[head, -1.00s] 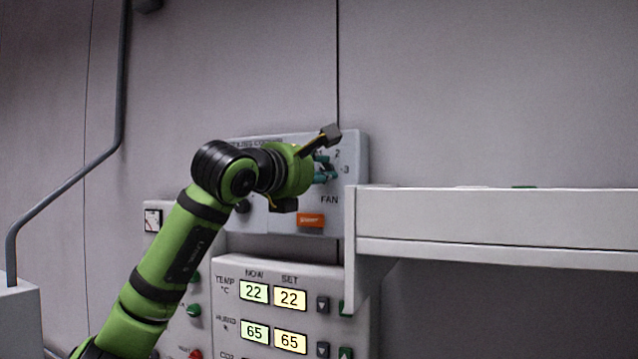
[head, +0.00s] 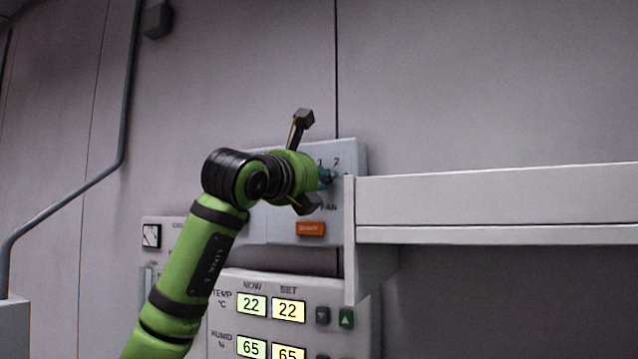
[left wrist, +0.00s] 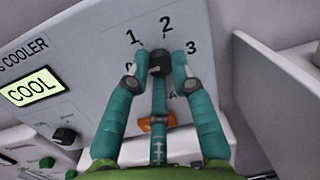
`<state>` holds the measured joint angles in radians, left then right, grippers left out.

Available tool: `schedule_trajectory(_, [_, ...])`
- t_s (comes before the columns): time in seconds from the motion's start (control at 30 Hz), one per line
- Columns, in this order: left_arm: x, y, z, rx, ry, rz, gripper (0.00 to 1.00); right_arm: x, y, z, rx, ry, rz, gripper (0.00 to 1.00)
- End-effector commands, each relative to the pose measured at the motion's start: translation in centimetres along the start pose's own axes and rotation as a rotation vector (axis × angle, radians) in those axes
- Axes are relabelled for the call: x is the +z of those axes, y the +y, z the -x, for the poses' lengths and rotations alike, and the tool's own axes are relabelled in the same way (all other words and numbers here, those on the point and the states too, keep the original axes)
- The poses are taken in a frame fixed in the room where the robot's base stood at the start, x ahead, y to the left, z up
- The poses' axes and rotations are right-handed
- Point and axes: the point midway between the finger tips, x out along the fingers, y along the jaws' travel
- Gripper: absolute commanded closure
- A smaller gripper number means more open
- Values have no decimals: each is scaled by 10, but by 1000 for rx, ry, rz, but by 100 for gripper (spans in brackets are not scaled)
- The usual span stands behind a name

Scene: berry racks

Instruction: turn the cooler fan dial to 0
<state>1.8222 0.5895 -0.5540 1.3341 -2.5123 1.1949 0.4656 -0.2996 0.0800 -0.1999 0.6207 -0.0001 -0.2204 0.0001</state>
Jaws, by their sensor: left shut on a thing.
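The cooler panel (head: 348,155) is a pale box on the wall with a fan dial marked 1 and 2. In the left wrist view the fan dial (left wrist: 160,61) is a small black knob below the 1 and 2. A mark at its left is mostly hidden by a finger; I cannot read the dial's pointer. My left gripper (head: 325,177) is at the dial, its teal fingers shut around the knob, one on each side and one below. In the head view the hand mostly hides the dial. My right gripper is in neither view.
A white shelf (head: 490,200) juts out close to the right of the dial. An orange label or button (head: 310,228) sits below it. A climate panel (head: 325,285) with lit readouts is underneath. A COOL display (left wrist: 32,86) and another black knob (left wrist: 65,136) are at left.

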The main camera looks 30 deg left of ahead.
Motion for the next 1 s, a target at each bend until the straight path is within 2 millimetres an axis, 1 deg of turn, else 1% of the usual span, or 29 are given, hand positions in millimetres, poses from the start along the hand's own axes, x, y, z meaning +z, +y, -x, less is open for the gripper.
schedule_trajectory(0.53, [0,0,0,2,-2,26,100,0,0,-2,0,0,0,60])
schedule_trajectory(0.57, [0,0,0,2,-2,26,68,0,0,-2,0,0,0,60])
schedule_trajectory(0.6, [0,0,0,2,-2,26,52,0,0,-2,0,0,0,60])
schedule_trajectory(0.9, [0,0,0,2,-2,25,52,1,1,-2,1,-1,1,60])
schedule_trajectory(1.0, [0,0,3,3,-3,25,52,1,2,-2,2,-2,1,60])
